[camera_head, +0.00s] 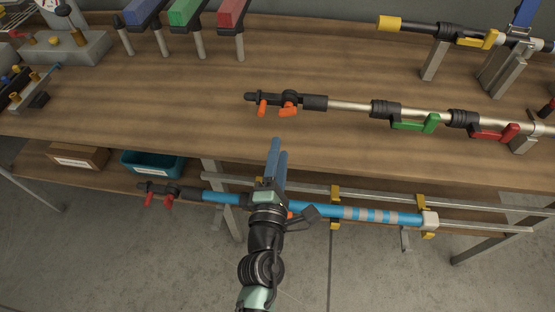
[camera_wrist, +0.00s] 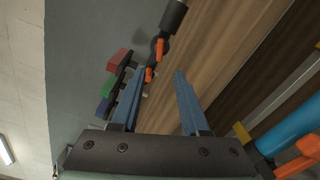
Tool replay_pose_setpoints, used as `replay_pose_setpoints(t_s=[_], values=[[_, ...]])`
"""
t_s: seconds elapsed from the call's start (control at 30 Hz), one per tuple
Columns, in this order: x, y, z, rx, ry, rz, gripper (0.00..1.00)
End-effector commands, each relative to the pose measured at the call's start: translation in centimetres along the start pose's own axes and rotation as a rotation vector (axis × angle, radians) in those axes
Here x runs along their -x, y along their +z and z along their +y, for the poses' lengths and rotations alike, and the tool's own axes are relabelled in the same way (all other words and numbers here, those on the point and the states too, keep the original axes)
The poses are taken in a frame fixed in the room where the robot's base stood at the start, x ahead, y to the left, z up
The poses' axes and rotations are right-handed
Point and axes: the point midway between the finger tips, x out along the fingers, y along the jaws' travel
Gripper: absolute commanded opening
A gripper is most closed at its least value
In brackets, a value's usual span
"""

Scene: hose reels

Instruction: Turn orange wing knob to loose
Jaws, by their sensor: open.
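My gripper (camera_head: 279,148) is open and empty, its blue fingers pointing toward the wooden tabletop's front edge. On the table lies a silver pole (camera_head: 350,106) whose dark left end carries two orange parts, a left one (camera_head: 262,108) and a wing-shaped right one (camera_head: 288,109). In the wrist view the two orange parts (camera_wrist: 159,48) (camera_wrist: 149,75) show beyond the fingertips (camera_wrist: 158,76), apart from them. Another orange part (camera_wrist: 298,158) sits on the blue pole at lower right, mostly hidden behind my arm in the head view. I cannot tell which setting any knob has.
The silver pole also carries a green lever (camera_head: 416,125) and a red lever (camera_head: 494,133). The blue striped pole (camera_head: 330,210) rests in front of the table, with red parts (camera_head: 158,201) at its left. The tabletop's left middle is clear.

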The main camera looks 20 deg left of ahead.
Motion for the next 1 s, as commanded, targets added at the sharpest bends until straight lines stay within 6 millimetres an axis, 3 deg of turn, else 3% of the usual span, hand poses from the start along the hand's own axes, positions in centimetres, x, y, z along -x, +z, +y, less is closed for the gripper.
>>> replay_pose_setpoints(t_s=[0.23, 0.83, 0.93, 1.0], values=[[2.0, 0.0, -0.1, 0.001, -0.001, 0.000, 0.45], [2.1, 0.1, 0.1, -0.001, 0.001, -0.001, 0.45], [1.4, 1.4, 1.5, -0.039, 0.021, -0.028, 0.45], [0.6, 3.6, 3.8, -0.103, 0.052, -0.068, 0.45]])
